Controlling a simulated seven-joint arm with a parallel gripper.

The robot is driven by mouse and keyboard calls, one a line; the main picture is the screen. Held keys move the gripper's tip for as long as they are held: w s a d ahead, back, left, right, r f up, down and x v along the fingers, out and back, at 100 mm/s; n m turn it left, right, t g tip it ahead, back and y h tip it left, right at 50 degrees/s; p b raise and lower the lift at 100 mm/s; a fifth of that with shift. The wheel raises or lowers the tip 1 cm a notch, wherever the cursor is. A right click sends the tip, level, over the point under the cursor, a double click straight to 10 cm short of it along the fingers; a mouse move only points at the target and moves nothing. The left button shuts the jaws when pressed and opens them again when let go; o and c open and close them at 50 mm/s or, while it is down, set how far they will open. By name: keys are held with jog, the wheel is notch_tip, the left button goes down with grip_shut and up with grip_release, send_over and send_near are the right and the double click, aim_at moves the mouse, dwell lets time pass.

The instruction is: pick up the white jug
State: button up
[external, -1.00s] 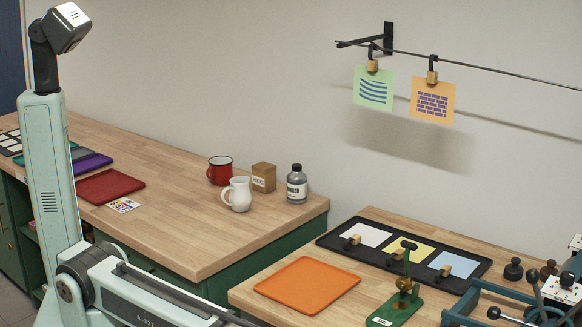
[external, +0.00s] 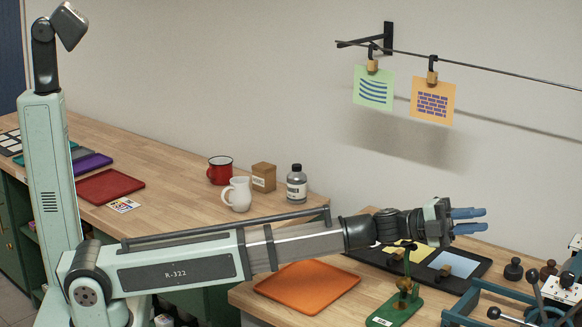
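The white jug (external: 238,194) stands upright on the left wooden counter, its handle to the left. My gripper (external: 484,220) is at the end of the outstretched arm, over the right-hand bench and far to the right of the jug. Its blue fingers point right and are apart, with nothing seen between them.
A small cardboard box (external: 263,177) and a grey bottle (external: 297,184) stand right of the jug. A red tray (external: 110,187) lies to its left. The right bench holds an orange tray (external: 307,288), a black tray (external: 476,280) and a green stand (external: 398,309).

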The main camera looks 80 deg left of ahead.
jog(key=s+a+r+n+t+y, duration=0.15)
jog(key=a+y, duration=0.25)
jog(key=a, duration=1.3)
jog(key=s+a+f+n+g+y, duration=0.15)
jog(key=s+a+y, duration=0.35)
jog(key=a, duration=0.7)
jog(key=s+a+f+n+y, duration=0.25)
jog(key=a+y, duration=0.45)
jog(key=a, duration=0.5)
jog(key=s+a+f+n+y, duration=0.1)
jog(key=s+a+n+y, duration=0.4)
jog(key=a, duration=0.7)
jog(key=s+a+f+g+y, duration=0.4)
jog(key=a+y, duration=0.2)
jog(key=n+g+y, duration=0.1)
jog(key=n+g, duration=0.5)
jog(key=g, duration=1.6)
send_near(236, 197)
jog(key=s, duration=0.3)
jog(key=s+a, duration=0.1)
jog(key=s, duration=0.1)
jog(key=shift+s+f, duration=0.1)
jog(key=shift+s, duration=0.3)
jog(key=shift+w+x, duration=0.15)
jog(key=shift+x, duration=1.65)
jog(key=shift+w+x, duration=0.1)
jog(key=shift+x, duration=1.7)
jog(key=shift+a, duration=0.1)
jog(key=shift+c, duration=0.4)
